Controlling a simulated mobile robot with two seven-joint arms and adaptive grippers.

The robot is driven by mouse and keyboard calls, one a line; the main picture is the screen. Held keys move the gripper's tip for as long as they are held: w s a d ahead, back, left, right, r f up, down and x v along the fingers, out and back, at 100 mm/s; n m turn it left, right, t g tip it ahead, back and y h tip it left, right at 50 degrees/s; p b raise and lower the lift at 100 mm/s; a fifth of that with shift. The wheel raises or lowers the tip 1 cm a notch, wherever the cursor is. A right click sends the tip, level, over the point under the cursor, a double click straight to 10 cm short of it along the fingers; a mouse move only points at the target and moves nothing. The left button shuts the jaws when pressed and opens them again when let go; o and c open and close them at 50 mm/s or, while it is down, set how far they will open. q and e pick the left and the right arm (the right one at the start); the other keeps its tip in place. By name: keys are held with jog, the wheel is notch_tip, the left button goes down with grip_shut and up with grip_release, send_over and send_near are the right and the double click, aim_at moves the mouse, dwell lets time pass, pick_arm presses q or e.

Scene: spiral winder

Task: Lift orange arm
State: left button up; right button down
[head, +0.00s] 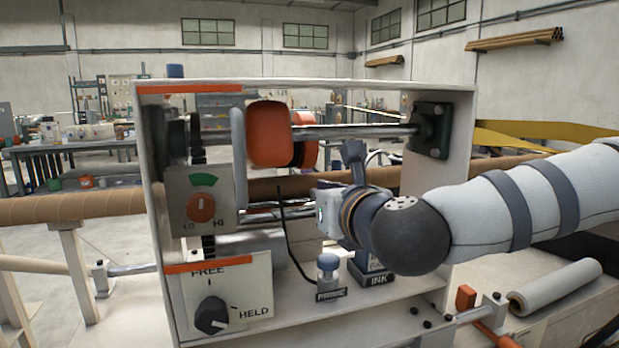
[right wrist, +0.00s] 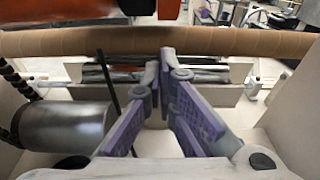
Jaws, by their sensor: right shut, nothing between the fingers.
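A rounded orange piece (head: 268,133), which seems to be the orange arm, sits on a steel shaft high inside the white machine frame. An orange part (right wrist: 112,18) also shows at the top edge of the right wrist view. My right gripper (right wrist: 160,66) is shut and empty, its purple-padded fingers meeting at the tips. It points into the frame, below the level of the brown tube. In the head view, my right wrist hides most of this gripper, to the right of and below the orange piece. My left gripper is not in view.
A long brown tube (head: 85,206) runs across behind the frame. A FREE/HELD knob (head: 211,314) and a LO/HI dial (head: 201,208) are at left. A PRIME button (head: 329,266) and an INK block (head: 370,273) stand low near my right wrist. A grey cylinder (right wrist: 65,128) lies left of my fingers.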

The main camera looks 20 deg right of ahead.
jog(key=shift+w+a+r, duration=0.1)
jog(key=shift+w+r, duration=0.25)
jog(key=shift+w, duration=0.6)
jog(key=shift+w+d+r, duration=0.1)
jog(key=shift+w+r, duration=0.25)
jog(key=shift+w, duration=0.55)
jog(key=shift+w+a+r, duration=0.1)
jog(key=shift+w+r, duration=0.25)
jog(key=shift+w, duration=0.6)
